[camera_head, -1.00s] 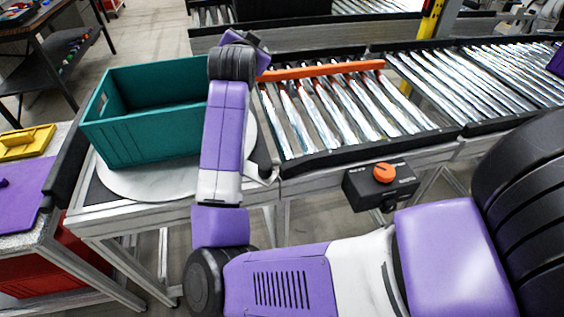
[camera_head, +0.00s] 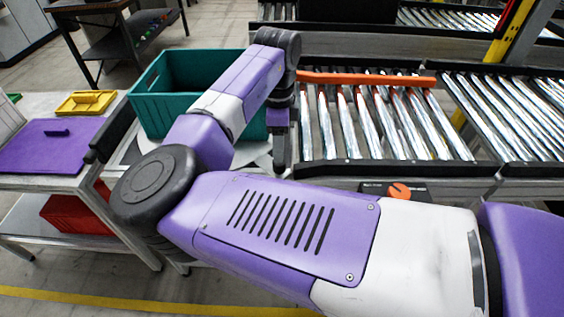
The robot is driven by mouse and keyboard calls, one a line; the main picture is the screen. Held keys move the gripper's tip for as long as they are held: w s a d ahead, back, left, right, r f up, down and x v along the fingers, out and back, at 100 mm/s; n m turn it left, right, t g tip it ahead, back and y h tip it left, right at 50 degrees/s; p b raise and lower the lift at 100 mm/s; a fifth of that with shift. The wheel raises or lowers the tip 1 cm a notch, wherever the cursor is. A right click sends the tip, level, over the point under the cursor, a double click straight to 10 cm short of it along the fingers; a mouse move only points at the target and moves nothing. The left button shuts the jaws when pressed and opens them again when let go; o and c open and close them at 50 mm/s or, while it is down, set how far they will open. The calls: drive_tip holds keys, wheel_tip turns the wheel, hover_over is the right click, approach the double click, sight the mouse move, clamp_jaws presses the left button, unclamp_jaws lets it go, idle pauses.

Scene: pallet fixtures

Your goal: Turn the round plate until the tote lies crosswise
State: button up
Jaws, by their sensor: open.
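The teal tote (camera_head: 160,112) is open-topped and empty where I can see inside. It sits upright on the pale round plate (camera_head: 262,158), left of the roller conveyor. Its long side runs roughly left to right in the picture. My forearm crosses in front of the tote and hides part of its front and most of the plate. My gripper (camera_head: 279,158) points down at the tote's right end, by the plate's right side. It looks empty. I cannot tell whether it touches the tote.
An orange bar (camera_head: 368,79) lies across the conveyor rollers (camera_head: 395,120), right of my gripper. A box with an orange knob (camera_head: 399,190) is on the near rail. A side table at left holds a purple panel (camera_head: 50,147) and a yellow tray (camera_head: 87,102). A red bin (camera_head: 72,214) is below.

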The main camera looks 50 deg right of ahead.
wheel_tip(320, 180, down, 7)
drive_tip(key=shift+f+p, duration=0.2)
drive_tip(key=shift+p, duration=0.2)
clamp_jaws()
idle(1.4)
